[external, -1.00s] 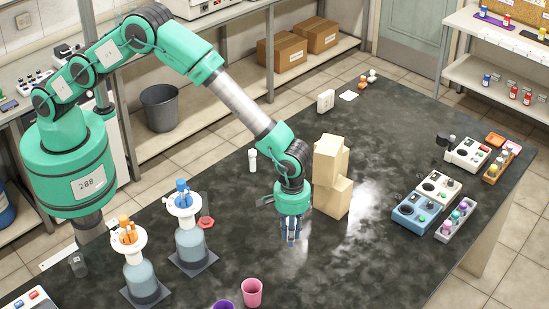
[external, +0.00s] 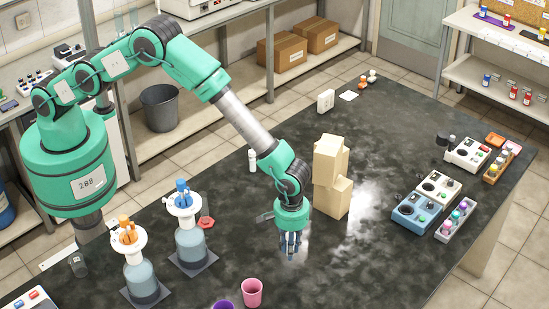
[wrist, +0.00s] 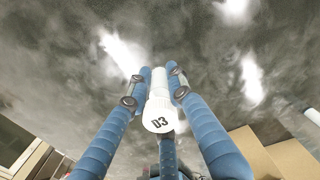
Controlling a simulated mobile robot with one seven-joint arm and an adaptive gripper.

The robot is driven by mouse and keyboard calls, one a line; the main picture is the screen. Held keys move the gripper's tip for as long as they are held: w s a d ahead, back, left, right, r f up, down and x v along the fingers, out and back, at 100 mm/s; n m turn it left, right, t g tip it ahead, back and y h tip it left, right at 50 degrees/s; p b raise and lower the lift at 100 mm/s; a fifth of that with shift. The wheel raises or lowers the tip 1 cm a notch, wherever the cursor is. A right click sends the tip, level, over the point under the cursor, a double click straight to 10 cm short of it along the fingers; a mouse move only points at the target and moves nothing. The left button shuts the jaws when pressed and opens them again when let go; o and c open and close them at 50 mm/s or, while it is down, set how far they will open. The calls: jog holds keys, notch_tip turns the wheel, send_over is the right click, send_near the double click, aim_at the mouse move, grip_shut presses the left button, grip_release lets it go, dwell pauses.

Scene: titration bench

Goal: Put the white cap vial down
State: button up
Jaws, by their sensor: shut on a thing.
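My gripper (external: 290,246) points down over the dark bench, just left of and in front of the stacked tan blocks. In the wrist view, its blue fingers (wrist: 160,76) are shut around a vial whose white cap (wrist: 159,117) is marked D3. The vial's pale body runs between the fingers, away from the camera. In the external view the fingers hide the vial, and I cannot tell whether its base touches the bench.
Tan blocks (external: 331,175) stand close on the right. Another small white vial (external: 252,161) stands behind to the left. Two flasks (external: 191,243) (external: 140,281) are at the left, a pink cup (external: 252,292) in front. Control boxes (external: 417,211) sit at the right. Bench around my gripper is bare.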

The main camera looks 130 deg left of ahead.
jog(key=shift+f, duration=1.75)
jog(key=shift+f, duration=0.15)
jog(key=o, duration=1)
jog(key=shift+r, duration=0.2)
jog(key=shift+r, duration=6)
